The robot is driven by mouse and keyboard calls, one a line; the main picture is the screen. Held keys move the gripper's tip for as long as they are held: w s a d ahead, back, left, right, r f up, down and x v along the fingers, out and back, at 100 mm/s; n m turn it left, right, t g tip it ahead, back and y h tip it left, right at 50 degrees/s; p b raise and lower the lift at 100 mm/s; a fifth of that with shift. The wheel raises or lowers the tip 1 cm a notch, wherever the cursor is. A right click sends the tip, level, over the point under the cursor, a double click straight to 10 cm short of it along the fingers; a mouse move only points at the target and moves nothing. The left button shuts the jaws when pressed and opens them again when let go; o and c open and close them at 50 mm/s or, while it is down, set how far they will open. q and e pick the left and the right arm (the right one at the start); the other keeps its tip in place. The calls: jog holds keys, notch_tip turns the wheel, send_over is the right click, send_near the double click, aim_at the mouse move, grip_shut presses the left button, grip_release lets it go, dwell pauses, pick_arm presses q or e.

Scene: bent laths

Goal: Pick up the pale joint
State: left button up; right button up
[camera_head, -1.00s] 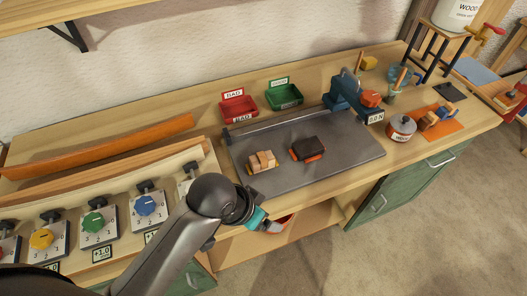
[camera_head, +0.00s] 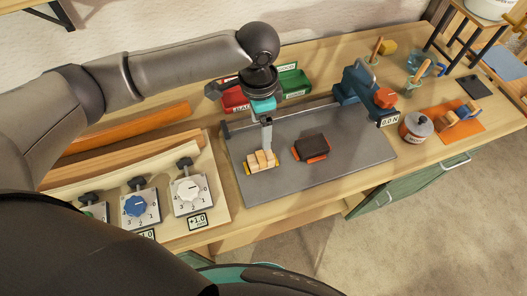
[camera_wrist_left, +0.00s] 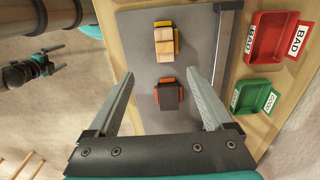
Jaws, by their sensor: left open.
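The pale joint (camera_head: 262,162), a light wooden block in a yellow holder, sits on the grey plate (camera_head: 340,170). It also shows in the left wrist view (camera_wrist_left: 164,42), beyond my fingertips. My left gripper (camera_head: 267,147) points down right at the pale joint in the head view and covers part of it. I cannot tell the exact height gap. My right gripper (camera_wrist_left: 56,60) shows at the left of the wrist view, its fingers apart and empty.
A dark joint (camera_head: 311,148) in an orange holder sits on the plate right of the pale one. A red BAD bin (camera_wrist_left: 272,38) and green GOOD bin (camera_wrist_left: 255,97) stand behind the plate. A blue press (camera_head: 357,88) stands at its back right. Dial panels lie left.

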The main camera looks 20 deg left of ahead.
pick_arm(q)
send_over(261, 156)
jog(key=f, duration=0.9)
jog(key=shift+s+f+b, duration=0.25)
jog(key=shift+s+b, duration=0.1)
jog(key=shift+w+f, duration=0.15)
jog(key=shift+f, duration=1.2)
jog(key=shift+w+f, duration=0.1)
jog(key=shift+f, duration=1.25)
grip_shut()
